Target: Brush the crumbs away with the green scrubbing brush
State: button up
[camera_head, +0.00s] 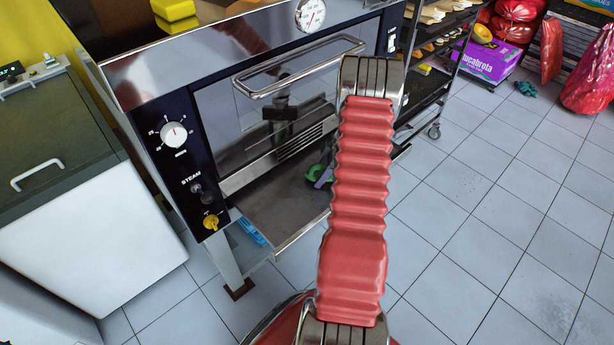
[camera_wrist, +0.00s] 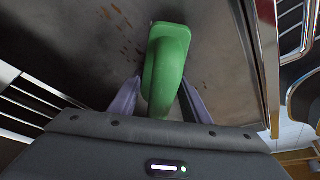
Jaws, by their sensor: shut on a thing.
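The green scrubbing brush (camera_wrist: 166,62) is between the two fingers of my gripper (camera_wrist: 160,102), which is shut on it. In the head view a small part of the brush (camera_head: 316,173) shows beside my red arm, which hides most of the gripper. The brush is over a dull metal shelf (camera_head: 268,212) at the front of the oven. In the wrist view brown crumbs (camera_wrist: 122,47) lie scattered on this metal surface (camera_wrist: 60,50), just beyond and left of the brush. I cannot tell whether the bristles touch the metal.
The oven front (camera_head: 215,115) with its handle (camera_head: 300,68) rises behind the shelf. A wheeled rack (camera_head: 432,90) stands right of it. A white-fronted cabinet (camera_head: 90,235) is at the left. A purple box (camera_head: 487,62) and red sacks are far right. The tiled floor is clear at right.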

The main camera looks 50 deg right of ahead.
aim_at(313, 179)
jog(key=shift+a+r, duration=0.1)
jog(key=shift+a, duration=0.8)
jog(key=shift+w+a, duration=0.1)
jog(key=shift+a, duration=1.05)
jog(key=shift+w+a, duration=0.1)
jog(key=shift+a, duration=1.4)
jog(key=shift+w+a, duration=0.1)
jog(key=shift+a, duration=0.6)
notch_tip(313, 179, up, 4)
jog(key=shift+w+f, duration=0.1)
jog(key=shift+f, duration=0.15)
notch_tip(313, 179, up, 4)
jog(key=shift+r, duration=0.2)
jog(key=shift+a, duration=0.1)
